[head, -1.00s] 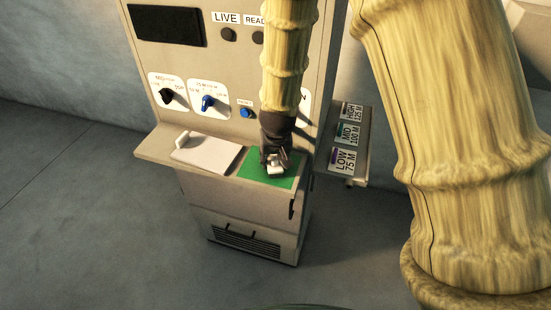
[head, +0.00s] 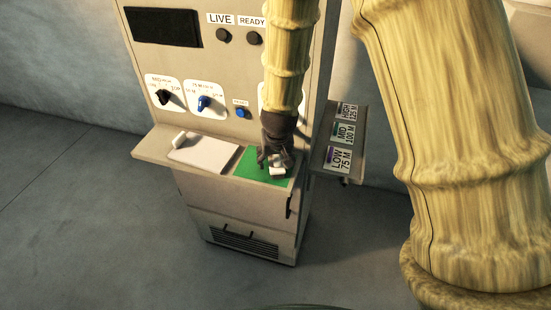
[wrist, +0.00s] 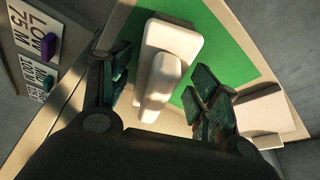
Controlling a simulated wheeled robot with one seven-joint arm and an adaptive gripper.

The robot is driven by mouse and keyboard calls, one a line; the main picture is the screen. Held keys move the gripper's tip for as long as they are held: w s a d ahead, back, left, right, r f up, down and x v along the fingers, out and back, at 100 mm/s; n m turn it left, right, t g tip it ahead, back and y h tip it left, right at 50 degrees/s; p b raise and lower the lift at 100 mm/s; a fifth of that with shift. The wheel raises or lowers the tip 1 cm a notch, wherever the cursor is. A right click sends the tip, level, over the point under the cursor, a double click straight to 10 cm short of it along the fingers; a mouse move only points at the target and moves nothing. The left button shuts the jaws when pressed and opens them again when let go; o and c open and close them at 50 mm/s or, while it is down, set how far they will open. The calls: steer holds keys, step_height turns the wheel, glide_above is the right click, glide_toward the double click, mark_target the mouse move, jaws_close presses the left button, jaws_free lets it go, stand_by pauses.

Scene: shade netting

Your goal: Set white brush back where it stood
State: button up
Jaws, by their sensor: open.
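The white brush (head: 277,170) is on the green patch (head: 249,163) of the shelf, near its right part. In the wrist view the brush (wrist: 166,62) shows a flat rounded block with a raised handle, over the green and close to its edge. My gripper (head: 275,160) is open, pointing down over the brush. In the wrist view the fingers of my gripper (wrist: 158,88) stand on both sides of the handle, with gaps between. Whether the brush rests fully flat is hard to tell.
A white plate (head: 204,153) with a small upright tab lies left of the green patch. The panel behind has knobs and a blue button (head: 240,113). A side shelf (head: 341,168) at right holds LOW, MID and HIGH labels with coloured pieces.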

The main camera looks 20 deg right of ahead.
steer(key=b+v, duration=0.2)
steer(key=v, duration=1)
stand_by(1.5)
